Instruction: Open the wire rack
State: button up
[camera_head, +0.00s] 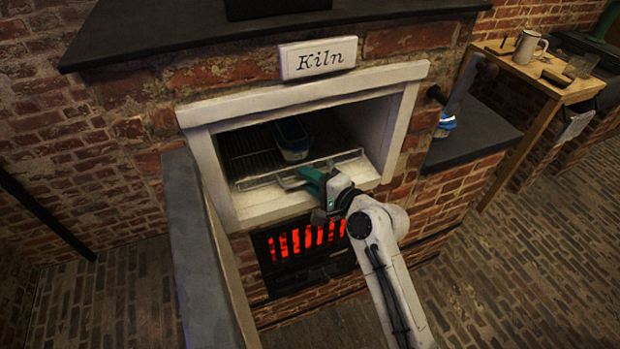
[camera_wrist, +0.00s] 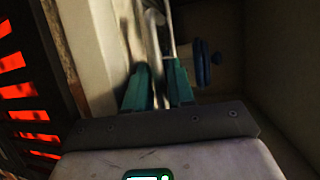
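The wire rack (camera_head: 257,163) lies inside the white-framed opening of the kiln (camera_head: 309,98). Its front wire edge is near the opening's sill. A blue and white container (camera_head: 291,139) sits on the rack; a blue shape (camera_wrist: 203,66) inside the kiln shows in the wrist view. The gripper appears shut on this bar; the exact contact is partly hidden.
A glowing red grate (camera_head: 305,243) is below the opening. A grey slab (camera_head: 203,255) stands at the front left. A dark ledge (camera_head: 470,138) with a blue and white item (camera_head: 446,124) is at the right. A wooden table (camera_head: 535,70) stands farther right.

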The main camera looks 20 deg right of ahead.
grip_shut()
jog(key=shift+s, duration=0.1)
dwell(0.4)
